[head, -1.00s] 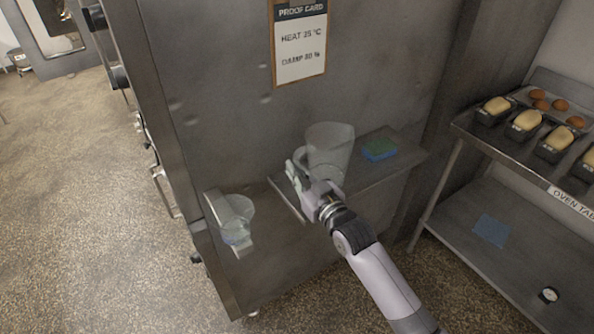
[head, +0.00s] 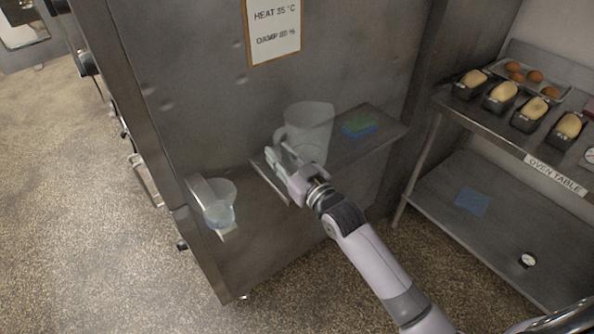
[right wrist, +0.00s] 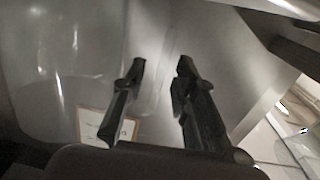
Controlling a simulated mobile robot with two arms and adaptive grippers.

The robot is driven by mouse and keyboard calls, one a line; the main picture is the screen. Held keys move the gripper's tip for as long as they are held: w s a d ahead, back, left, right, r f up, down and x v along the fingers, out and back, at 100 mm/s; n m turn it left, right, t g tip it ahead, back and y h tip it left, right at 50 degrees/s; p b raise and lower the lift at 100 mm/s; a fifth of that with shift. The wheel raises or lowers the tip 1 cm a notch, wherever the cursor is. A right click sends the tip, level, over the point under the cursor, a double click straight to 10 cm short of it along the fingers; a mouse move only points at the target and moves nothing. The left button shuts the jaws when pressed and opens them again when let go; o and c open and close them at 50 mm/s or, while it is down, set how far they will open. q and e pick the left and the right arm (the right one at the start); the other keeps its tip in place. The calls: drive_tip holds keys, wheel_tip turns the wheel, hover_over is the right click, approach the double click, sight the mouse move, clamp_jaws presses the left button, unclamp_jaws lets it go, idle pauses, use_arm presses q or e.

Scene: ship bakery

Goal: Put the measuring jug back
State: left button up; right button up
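The measuring jug (head: 312,122), clear and with a handle on its left, stands upright on a small metal shelf (head: 362,150) on the side of the steel cabinet. My right gripper (head: 280,157) is at the jug's lower left front, close to the handle. In the right wrist view its two dark fingers (right wrist: 160,75) are apart, and the clear jug wall (right wrist: 60,70) fills the left side. I cannot tell whether a finger touches the jug. My left gripper is not in view.
A blue and green sponge (head: 358,126) lies right of the jug. A smaller clear vessel (head: 218,208) sits in a bracket at left.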

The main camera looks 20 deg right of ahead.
drive_tip(key=b+v, duration=0.1)
drive_tip(key=v, duration=0.9)
drive_tip(key=shift+s+b, duration=0.2)
drive_tip(key=shift+b, duration=0.1)
drive_tip(key=shift+d, duration=0.1)
